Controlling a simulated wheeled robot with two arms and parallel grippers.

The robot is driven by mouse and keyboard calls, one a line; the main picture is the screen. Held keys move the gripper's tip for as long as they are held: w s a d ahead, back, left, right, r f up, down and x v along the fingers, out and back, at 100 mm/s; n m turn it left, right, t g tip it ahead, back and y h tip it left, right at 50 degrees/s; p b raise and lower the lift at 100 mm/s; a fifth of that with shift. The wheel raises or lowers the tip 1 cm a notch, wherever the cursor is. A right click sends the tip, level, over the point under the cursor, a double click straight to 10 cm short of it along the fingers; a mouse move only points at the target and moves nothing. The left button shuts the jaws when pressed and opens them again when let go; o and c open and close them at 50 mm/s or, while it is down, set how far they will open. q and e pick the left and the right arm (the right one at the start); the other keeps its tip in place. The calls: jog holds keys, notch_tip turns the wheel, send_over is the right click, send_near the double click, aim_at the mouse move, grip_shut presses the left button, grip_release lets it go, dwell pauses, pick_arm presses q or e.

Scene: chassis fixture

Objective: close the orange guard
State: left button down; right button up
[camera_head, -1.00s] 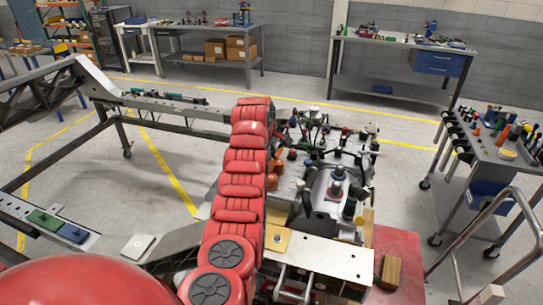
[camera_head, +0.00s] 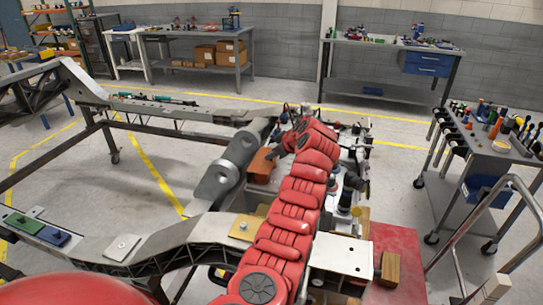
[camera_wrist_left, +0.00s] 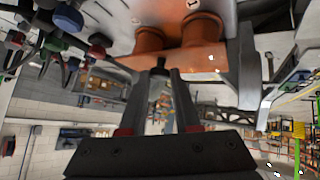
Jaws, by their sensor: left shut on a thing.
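The orange guard (camera_head: 262,162) shows in the head view as a small orange block left of my red left arm's far end. It also shows in the left wrist view, where its orange body (camera_wrist_left: 190,57) with two rounded orange parts fills the top middle. My left gripper (camera_wrist_left: 160,72) has its fingers close together at the guard's near edge, shut on a small dark piece there that looks like the guard's handle. In the head view my arm hides much of the gripper and part of the guard. My right gripper is not in view.
A grey rounded part (camera_head: 225,176) stands left of the guard. The metal chassis frame (camera_head: 160,245) runs across below it. A tool cart (camera_head: 500,150) stands at the right, and benches (camera_head: 390,55) stand along the back wall.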

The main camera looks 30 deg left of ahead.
pick_arm(q)
jog(key=shift+d+f, duration=0.2)
jog(key=shift+f, duration=0.1)
jog(key=c, duration=0.6)
grip_release()
jog(key=shift+w, duration=0.1)
jog(key=shift+r, duration=0.1)
jog(key=b+v, duration=0.3)
jog(key=v, duration=1.4)
jog(key=shift+d, duration=0.25)
